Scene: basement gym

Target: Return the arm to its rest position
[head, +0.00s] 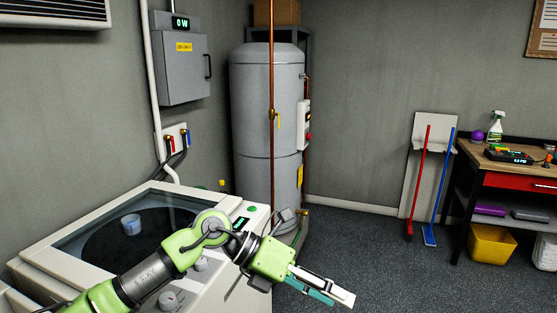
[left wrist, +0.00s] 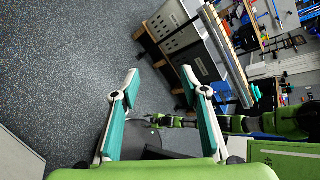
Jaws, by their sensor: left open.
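My left arm comes in from the lower left in the head view and reaches across the front of the white top-lid washing machine (head: 50,255). My left gripper (head: 322,288) is past the machine's right side, above the dark floor, pointing right and slightly down. In the left wrist view the left gripper (left wrist: 160,75) has its two teal-lined fingers spread wide, with only floor and distant furniture between them. It is open and empty. A green and black arm of mine shows behind the right finger in the left wrist view; its gripper end is too unclear to read.
A grey water tank (head: 265,120) with a copper pipe stands behind the machine. A blue-white cup (head: 131,224) shows at the machine's lid. A red broom (head: 419,185) and a blue one lean by the workbench (head: 510,165) at right. The floor (head: 390,265) between is clear.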

